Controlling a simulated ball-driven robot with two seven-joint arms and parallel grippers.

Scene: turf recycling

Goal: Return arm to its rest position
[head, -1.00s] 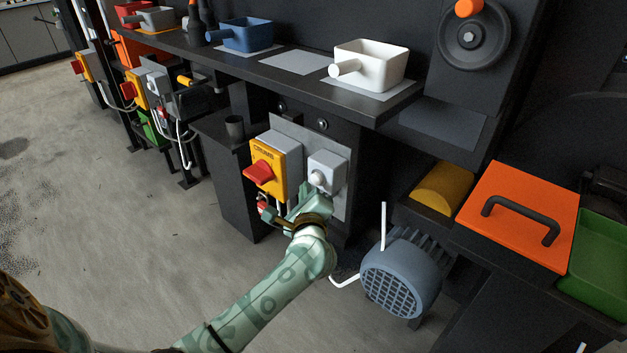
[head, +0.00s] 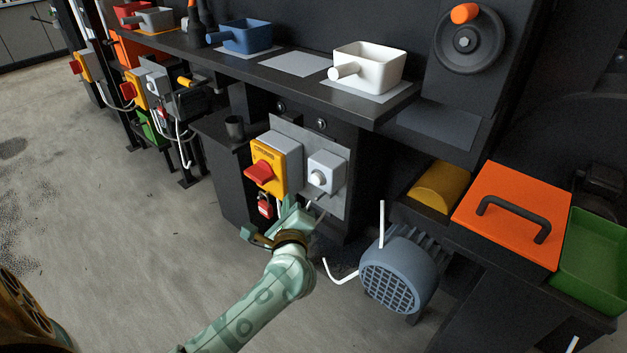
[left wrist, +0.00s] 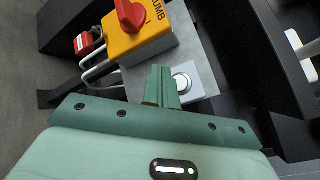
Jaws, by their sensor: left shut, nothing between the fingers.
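My left gripper (head: 302,209) is in the head view, below and in front of the panel with the switches. Its fingers are together and hold nothing; in the left wrist view the shut fingers (left wrist: 162,86) show in the middle. The yellow switch box (head: 272,167) with a red knob is above and left of it. The grey box with a round white button (head: 320,178) is just above its fingertips, apart from them in the head view. A red padlock (head: 265,205) hangs under the yellow box. My right gripper is in neither view.
A blue-grey motor (head: 399,274) stands right of my left arm. The black shelf (head: 300,91) above carries a white scoop (head: 368,66) and a blue scoop (head: 246,36). An orange lid (head: 510,213) and a green bin (head: 595,258) are at right. The floor at left is clear.

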